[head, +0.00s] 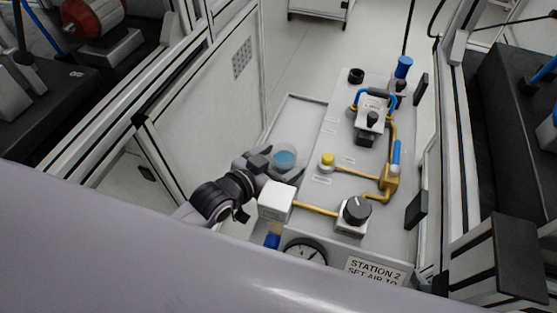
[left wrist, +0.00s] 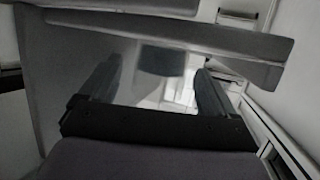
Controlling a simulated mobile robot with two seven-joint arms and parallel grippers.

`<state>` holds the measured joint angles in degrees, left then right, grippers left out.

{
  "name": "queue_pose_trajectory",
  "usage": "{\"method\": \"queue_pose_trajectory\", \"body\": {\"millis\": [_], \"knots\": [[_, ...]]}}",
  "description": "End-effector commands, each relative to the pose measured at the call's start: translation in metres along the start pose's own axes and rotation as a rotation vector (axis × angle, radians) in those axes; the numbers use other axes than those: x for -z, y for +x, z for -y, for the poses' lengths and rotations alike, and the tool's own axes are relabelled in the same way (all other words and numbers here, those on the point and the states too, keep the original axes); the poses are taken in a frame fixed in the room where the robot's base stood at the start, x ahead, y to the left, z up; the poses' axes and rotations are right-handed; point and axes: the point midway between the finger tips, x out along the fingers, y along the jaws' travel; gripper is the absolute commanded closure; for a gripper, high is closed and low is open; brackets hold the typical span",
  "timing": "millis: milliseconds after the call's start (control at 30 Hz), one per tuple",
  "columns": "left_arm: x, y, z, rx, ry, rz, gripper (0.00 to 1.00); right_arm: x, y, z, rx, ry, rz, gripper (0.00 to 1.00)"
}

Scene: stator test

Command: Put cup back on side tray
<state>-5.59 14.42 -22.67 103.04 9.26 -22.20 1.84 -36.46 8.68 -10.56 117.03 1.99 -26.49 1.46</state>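The cup (head: 285,155) is a clear round vessel with blue inside. In the head view it appears upright, at the lower part of the grey side tray (head: 304,108). My left gripper (head: 281,165) is at the cup, with a finger on each side of it. In the left wrist view the fingers (left wrist: 160,78) are wide apart. My right gripper is not in view.
A panel (head: 335,190) with yellow pipes, a yellow-capped fitting (head: 327,160), a black knob (head: 356,208) and a gauge (head: 304,252) lies right of and below the cup. A white cabinet wall (head: 215,100) stands to the left. The tray's upper part is clear.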

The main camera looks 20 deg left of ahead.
Motion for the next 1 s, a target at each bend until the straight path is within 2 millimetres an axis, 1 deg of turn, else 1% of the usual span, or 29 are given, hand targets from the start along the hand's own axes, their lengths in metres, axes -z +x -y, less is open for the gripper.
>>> {"method": "queue_pose_trajectory", "body": {"millis": [267, 367, 467, 800, 1000], "knots": [[0.003, -0.001, 0.000, 0.000, 0.000, -0.001, 0.11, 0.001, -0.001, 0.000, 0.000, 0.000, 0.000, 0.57], [0.003, -0.007, 0.000, 0.000, 0.000, 0.000, 0.11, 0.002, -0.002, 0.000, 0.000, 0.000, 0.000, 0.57], [0.004, -0.020, 0.000, 0.001, -0.001, 0.001, 0.11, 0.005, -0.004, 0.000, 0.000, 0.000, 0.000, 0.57], [0.003, -0.080, 0.000, 0.000, 0.000, 0.003, 0.11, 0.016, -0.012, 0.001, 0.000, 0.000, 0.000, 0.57], [0.003, -0.107, 0.000, 0.000, -0.001, 0.002, 0.11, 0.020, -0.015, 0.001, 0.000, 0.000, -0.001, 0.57]]}}
